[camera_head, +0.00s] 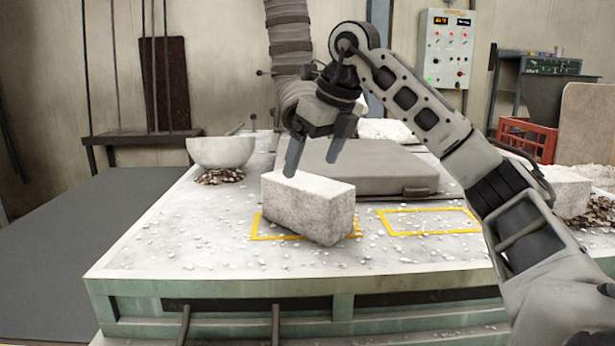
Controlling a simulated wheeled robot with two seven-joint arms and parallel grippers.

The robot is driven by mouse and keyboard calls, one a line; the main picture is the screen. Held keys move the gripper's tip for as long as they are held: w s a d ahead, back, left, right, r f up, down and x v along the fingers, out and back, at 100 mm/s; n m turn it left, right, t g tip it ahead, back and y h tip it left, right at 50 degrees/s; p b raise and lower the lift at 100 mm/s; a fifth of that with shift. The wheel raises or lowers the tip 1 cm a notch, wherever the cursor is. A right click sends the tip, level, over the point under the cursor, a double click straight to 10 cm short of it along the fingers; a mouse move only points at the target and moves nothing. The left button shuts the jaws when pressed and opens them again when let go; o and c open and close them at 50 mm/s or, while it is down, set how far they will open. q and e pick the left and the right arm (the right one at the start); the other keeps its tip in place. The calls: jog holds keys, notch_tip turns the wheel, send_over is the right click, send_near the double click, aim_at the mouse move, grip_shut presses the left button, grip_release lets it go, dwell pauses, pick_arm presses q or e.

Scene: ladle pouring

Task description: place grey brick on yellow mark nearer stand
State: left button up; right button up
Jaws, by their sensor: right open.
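The grey brick (308,209) is a pale, rough block on the table, over the left yellow mark (274,238). It sits askew to that outline, hides most of it, and its near corner reaches past the front line. The right yellow mark (430,233) is empty except for a few crumbs. My right gripper (312,168) is open, its fingers pointing down at the brick's top far edge. The fingers are apart with nothing between them; I cannot tell whether a tip touches the brick. My left gripper is not in view.
A white bowl (221,152) stands on a pile of chips at the table's back left. A flat grey lid (365,166) lies behind the brick. Another pale block (560,188) is at the right, beyond my arm. White crumbs litter the table (185,235); its front left is free.

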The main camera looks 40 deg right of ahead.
pick_arm(q)
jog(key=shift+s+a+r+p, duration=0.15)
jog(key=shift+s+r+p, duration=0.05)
jog(key=shift+p, duration=0.55)
pick_arm(e)
jog(key=v, duration=0.6)
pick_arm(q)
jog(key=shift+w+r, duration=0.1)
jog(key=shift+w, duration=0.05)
pick_arm(e)
jog(key=shift+r, duration=0.1)
